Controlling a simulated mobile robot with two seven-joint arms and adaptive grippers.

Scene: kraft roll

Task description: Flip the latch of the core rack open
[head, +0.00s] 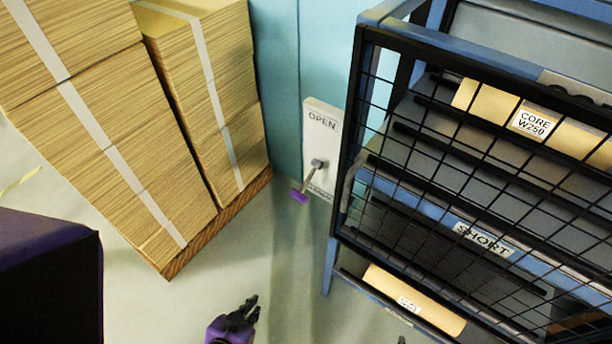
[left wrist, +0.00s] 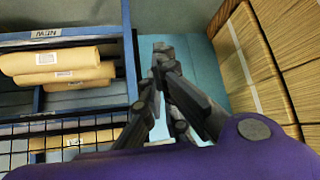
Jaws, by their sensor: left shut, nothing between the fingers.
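The core rack (head: 345,190) stands at the right of the head view, with a blue frame and a black mesh front (head: 440,190) over its shelves. Beside its left edge is a white latch plate (head: 321,140) marked OPEN at the top. A grey lever with a purple tip (head: 299,196) points down towards a lower label I cannot read fully. My left gripper (head: 250,305) is shut and empty, below the lever and apart from it. In the left wrist view its dark fingers (left wrist: 164,58) point at the blue wall. Only a dark bit, perhaps my right gripper (head: 402,340), shows at the bottom edge.
Strapped cardboard stacks (head: 110,130) on a wooden pallet (head: 220,225) stand left of the latch. Tan cores (head: 480,105) lie in the rack; another (head: 415,295) lies low in it. The floor (head: 285,260) between pallet and rack is clear.

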